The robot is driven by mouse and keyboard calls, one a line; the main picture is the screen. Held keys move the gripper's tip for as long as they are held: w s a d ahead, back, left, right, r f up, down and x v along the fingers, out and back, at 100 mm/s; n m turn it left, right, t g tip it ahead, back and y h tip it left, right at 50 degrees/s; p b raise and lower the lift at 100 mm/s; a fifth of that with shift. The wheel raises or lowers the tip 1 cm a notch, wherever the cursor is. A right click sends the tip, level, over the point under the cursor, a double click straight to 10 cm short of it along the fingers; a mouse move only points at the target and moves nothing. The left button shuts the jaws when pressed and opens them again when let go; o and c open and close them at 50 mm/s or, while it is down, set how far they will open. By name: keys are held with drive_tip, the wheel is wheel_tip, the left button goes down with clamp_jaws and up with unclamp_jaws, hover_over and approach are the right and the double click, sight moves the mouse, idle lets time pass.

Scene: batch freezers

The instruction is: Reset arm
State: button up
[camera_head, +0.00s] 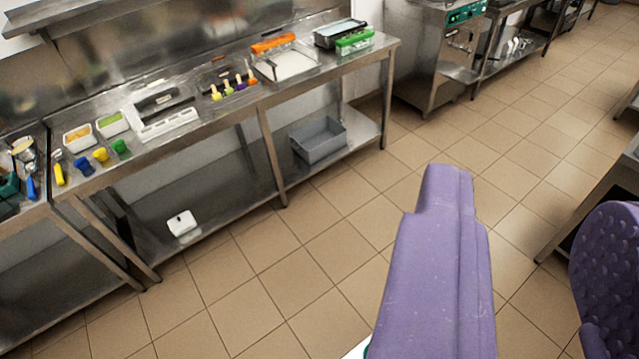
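My gripper (530,195) shows at the lower right as two purple fingers. The left finger is long and smooth and points up the picture. The right finger has a dimpled face and is cut off by the right edge. Tiled floor shows in the gap between them, and nothing is held there. The gripper hangs over open floor, apart from the counters. The rest of my arm is mostly out of view.
A steel counter (215,132) along the left wall holds tubs, coloured tools and trays. A grey bin (318,140) and a small white box (182,223) sit on its lower shelf. A steel machine (432,55) stands beyond. A table (590,195) edges in at right. The tiled floor (290,265) is clear.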

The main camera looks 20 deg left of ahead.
wheel_tip(320, 180, down, 9)
drive_tip(key=b, duration=0.9)
